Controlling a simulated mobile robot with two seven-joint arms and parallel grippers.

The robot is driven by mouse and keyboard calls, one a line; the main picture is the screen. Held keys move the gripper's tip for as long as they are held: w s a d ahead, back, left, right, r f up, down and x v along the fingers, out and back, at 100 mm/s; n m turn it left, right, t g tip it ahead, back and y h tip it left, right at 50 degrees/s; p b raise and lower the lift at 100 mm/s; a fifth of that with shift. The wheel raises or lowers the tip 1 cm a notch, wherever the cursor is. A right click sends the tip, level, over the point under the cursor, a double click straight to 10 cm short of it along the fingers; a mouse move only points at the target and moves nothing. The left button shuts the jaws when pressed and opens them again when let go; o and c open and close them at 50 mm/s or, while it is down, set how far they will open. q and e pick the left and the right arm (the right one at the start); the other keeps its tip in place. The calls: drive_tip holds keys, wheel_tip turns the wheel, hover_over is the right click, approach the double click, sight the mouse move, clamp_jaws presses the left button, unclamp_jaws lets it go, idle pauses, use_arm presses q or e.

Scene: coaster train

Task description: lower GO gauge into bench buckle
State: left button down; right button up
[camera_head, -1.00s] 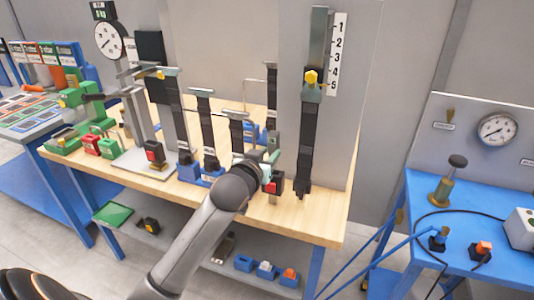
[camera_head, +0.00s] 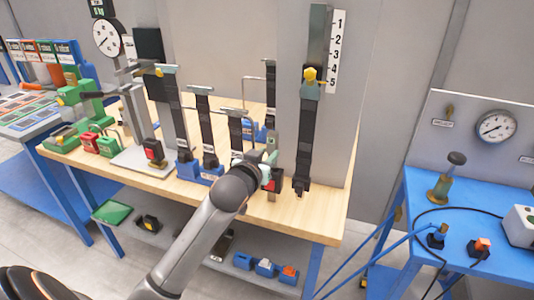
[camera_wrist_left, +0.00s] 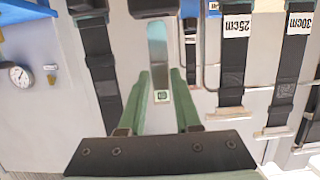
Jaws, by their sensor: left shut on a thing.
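My left gripper (camera_head: 268,158) is low over the front right of the wooden bench. In the left wrist view its green fingers (camera_wrist_left: 161,85) are shut on the GO gauge (camera_wrist_left: 158,48), a flat silver plate with a small green-and-white label. The gauge's free end points at a black block at the picture's top edge, seemingly the bench buckle (camera_wrist_left: 152,6); I cannot tell if they touch. In the head view the buckle (camera_head: 273,181), black with a red part, stands just below the gripper, partly hidden by it. My right gripper is out of view.
A long black strap (camera_head: 306,140) hangs close to the right of the gripper, before a grey panel. Several shorter straps on blue bases (camera_head: 208,172) stand to the left. A test stand with another red-button buckle (camera_head: 154,152) is farther left. A blue table (camera_head: 440,265) stands right.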

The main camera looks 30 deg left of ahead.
use_arm(q)
drive_tip(key=shift+r+p, duration=0.2)
drive_tip(key=shift+p, duration=0.5)
idle(1.0)
drive_tip(key=shift+f+b, duration=1.45)
drive_tip(key=shift+f, duration=0.95)
drive_tip(key=c, duration=0.6)
unclamp_jaws()
drive_tip(key=shift+o, duration=0.4)
drive_tip(key=shift+f, duration=0.2)
drive_tip(key=v, duration=1.2)
drive_tip(key=shift+s+r+b, duration=0.25)
drive_tip(key=shift+b, duration=0.1)
drive_tip(key=shift+d+f, duration=0.1)
drive_tip(key=shift+f, duration=0.05)
